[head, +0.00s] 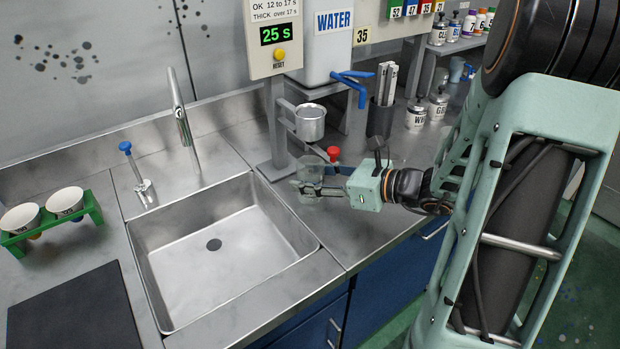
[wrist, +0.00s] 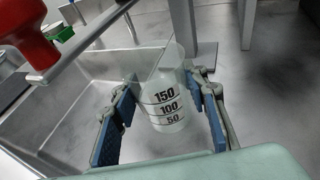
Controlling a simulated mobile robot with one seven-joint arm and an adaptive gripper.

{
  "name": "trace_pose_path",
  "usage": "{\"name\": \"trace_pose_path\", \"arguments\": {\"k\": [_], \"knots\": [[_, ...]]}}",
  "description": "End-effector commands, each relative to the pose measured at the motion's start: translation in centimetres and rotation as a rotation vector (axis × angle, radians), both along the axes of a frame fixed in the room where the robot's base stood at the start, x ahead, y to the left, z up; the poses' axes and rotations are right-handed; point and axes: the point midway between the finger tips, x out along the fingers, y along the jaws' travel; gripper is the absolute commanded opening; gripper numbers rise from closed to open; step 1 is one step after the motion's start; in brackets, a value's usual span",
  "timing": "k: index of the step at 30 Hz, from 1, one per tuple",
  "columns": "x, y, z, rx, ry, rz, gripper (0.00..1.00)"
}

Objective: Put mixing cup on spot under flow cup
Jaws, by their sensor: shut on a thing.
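The mixing cup (wrist: 163,98) is clear, with black 150, 100 and 50 marks, and sits between the blue finger pads in the wrist view. My gripper (head: 308,187) is shut on it, just below the flow cup in the head view. The flow cup (head: 310,123) is a metal cup held on an upright stand (head: 277,125). A red-knobbed lever (head: 333,153) is below it; the knob looms large in the wrist view (wrist: 27,32). I cannot make out the spot under the flow cup; my gripper and the mixing cup cover much of that area.
The sink (head: 215,250) lies to the left of my gripper, with a tap (head: 181,110) behind it.

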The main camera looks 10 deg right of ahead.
Motion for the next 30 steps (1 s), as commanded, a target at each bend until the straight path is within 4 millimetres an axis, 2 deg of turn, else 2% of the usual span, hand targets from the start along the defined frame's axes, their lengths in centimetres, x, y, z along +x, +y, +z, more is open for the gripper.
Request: {"name": "trace_pose_path", "arguments": {"k": [7, 8, 12, 23, 30], "knots": [[0.0, 0.0, -0.4, -0.001, -0.001, 0.000, 0.21], [0.0, 0.0, -0.3, -0.001, -0.001, 0.000, 0.43], [0.0, 0.0, -0.2, -0.001, -0.001, 0.000, 0.58], [0.0, 0.0, 0.3, -0.001, -0.001, 0.000, 0.58], [-2.7, -3.0, 1.5, -0.003, -0.002, -0.004, 0.58]]}}
